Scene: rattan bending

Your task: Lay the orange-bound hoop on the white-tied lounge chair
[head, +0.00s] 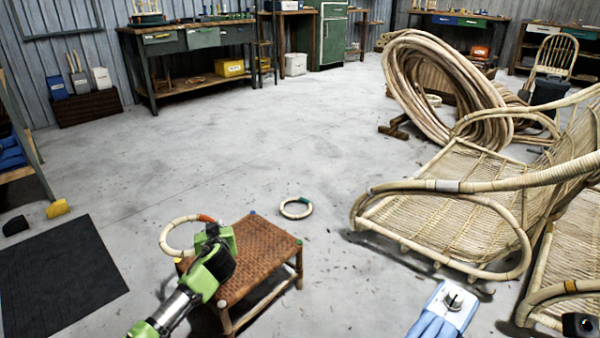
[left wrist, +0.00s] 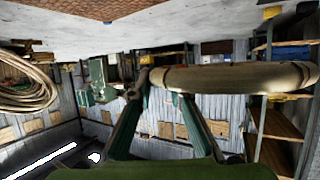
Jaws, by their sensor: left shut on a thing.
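The orange-bound hoop (head: 170,246) is a pale rattan ring with an orange wrap near my gripper. My left gripper (head: 211,231) is shut on its right side, and the hoop appears by the left end of a woven stool. In the left wrist view the hoop (left wrist: 235,78) crosses as a thick pale bar at the fingertips (left wrist: 157,88). The white-tied lounge chair (head: 440,215) stands at the right, with a white band on its near arm rail. Its woven seat is clear. My right gripper is not in view.
The brown woven stool (head: 250,258) stands beside my left gripper. A green-bound hoop (head: 296,208) lies on the floor behind it. A second lounge chair (head: 572,262) is at the right edge. A large rattan coil (head: 430,90) stands behind the chairs. Open floor lies between stool and chair.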

